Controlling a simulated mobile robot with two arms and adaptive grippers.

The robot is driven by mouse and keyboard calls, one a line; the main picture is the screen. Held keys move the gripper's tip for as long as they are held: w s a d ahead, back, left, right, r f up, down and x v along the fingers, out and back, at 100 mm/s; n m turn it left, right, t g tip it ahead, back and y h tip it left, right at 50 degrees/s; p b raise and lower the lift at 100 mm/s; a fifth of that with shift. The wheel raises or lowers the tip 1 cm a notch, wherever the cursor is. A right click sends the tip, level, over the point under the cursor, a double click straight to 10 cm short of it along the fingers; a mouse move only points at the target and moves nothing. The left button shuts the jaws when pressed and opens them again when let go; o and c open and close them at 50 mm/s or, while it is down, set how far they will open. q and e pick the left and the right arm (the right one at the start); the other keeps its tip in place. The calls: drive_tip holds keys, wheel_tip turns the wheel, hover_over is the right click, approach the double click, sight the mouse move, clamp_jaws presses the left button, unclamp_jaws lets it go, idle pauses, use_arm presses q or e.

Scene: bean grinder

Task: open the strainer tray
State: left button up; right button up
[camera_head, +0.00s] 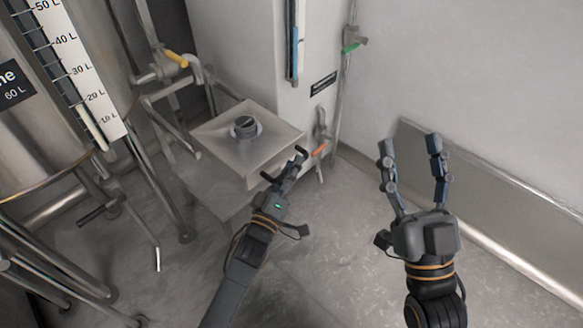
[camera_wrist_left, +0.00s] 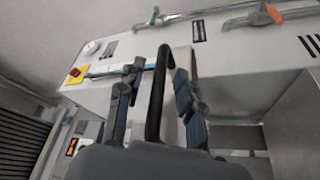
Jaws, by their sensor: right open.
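A square metal tray (camera_head: 222,149) with a dark round piece (camera_head: 245,127) in its middle is at the centre of the head view. I cannot tell for sure whether it is the strainer tray. A black bar handle (camera_head: 300,150) is at its front right corner; its ends show on either side of my left gripper (camera_head: 284,172). In the left wrist view the black handle (camera_wrist_left: 156,95) runs between the two fingers of my left gripper (camera_wrist_left: 154,88). Whether both fingers press on it is unclear. My right gripper (camera_head: 412,152) is open and empty, fingers spread upward, right of the tray.
Steel tanks (camera_head: 30,130) with a litre scale (camera_head: 75,70) and pipe legs stand at the left. A white cabinet (camera_head: 240,50) is behind the tray. A pipe with a red-handled valve (camera_head: 320,150) is close to the left gripper. The floor (camera_head: 340,240) between the arms is clear.

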use_arm(q)
drive_tip(key=v, duration=1.2)
idle(0.4)
